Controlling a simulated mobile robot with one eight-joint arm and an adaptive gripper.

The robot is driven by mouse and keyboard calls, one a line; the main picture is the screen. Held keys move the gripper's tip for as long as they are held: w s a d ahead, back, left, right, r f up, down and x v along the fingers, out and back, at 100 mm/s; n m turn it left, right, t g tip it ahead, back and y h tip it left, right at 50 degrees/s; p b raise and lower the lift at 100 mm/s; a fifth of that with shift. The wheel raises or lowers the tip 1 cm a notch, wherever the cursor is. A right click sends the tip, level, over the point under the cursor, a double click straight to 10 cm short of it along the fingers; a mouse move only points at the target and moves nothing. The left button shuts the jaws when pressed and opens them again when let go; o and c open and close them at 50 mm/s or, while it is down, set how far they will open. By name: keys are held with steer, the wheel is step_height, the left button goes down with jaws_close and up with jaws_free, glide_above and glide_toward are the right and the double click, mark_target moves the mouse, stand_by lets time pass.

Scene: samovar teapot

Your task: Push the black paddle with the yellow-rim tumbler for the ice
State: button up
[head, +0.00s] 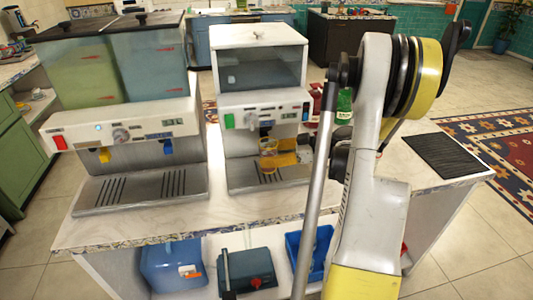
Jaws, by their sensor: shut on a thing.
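The clear yellow-rim tumbler (268,147) is at the front of the right-hand machine, below its white panel and above the drip tray. My gripper (279,155) reaches in from the right and is shut on the tumbler. My arm hides part of the gripper's right side. The black paddle (265,130) is a small dark part under the panel, just above the tumbler. I cannot tell whether the tumbler touches it. The ice machine (262,105) has a clear-fronted bin on top and a green switch on its panel.
A drinks machine (130,135) with blue and yellow levers stands to the left, under two tanks. Red and green items (344,105) stand behind my arm. A black mat (447,156) lies at the counter's right. The counter front (225,222) is clear; bins sit below.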

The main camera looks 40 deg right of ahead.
steer(key=shift+s+a, duration=0.4)
steer(key=shift+s, duration=0.3)
steer(key=shift+s+a, duration=0.4)
steer(key=shift+s, duration=0.25)
steer(key=shift+f, duration=0.1)
steer(key=s+a, duration=0.1)
steer(key=s, duration=0.1)
steer(key=s+a+b, duration=0.1)
steer(key=s+a, duration=0.1)
steer(key=s, duration=0.1)
steer(key=s+a+b, duration=0.1)
steer(key=s+a, duration=0.1)
steer(key=s, duration=0.1)
steer(key=shift+s+a, duration=0.15)
steer(key=shift+s, duration=0.1)
